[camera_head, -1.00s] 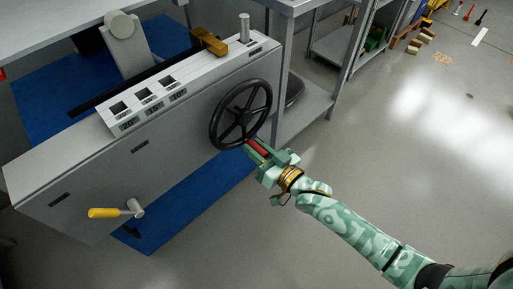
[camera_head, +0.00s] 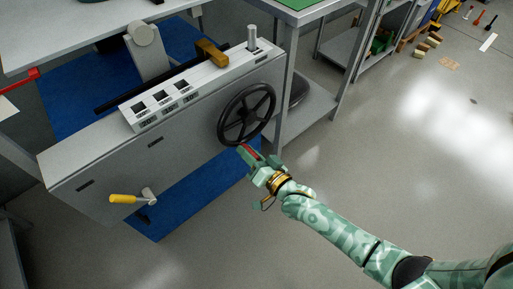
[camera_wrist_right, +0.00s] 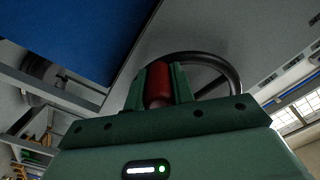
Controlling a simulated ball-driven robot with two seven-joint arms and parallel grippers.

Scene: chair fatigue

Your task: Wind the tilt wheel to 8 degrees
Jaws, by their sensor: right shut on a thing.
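The black spoked tilt wheel (camera_head: 247,114) is on the side of a grey machine housing (camera_head: 105,165). My right gripper (camera_head: 249,152) is at the bottom of the wheel, shut on its red handle (camera_wrist_right: 158,84). In the right wrist view the red handle sits between the two green fingers (camera_wrist_right: 159,92), with the black rim behind. On top of the housing is a white strip (camera_head: 130,115) with several dark windows and small labels too small to read. A brass-coloured block (camera_head: 211,52) sits farther along the top. My left gripper is not in view.
A yellow-handled crank (camera_head: 124,199) sticks out low on the housing. A metal table (camera_head: 290,18) and shelf stand close behind the wheel, to its right. A blue mat (camera_head: 180,205) lies beneath the housing. The floor at right is open.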

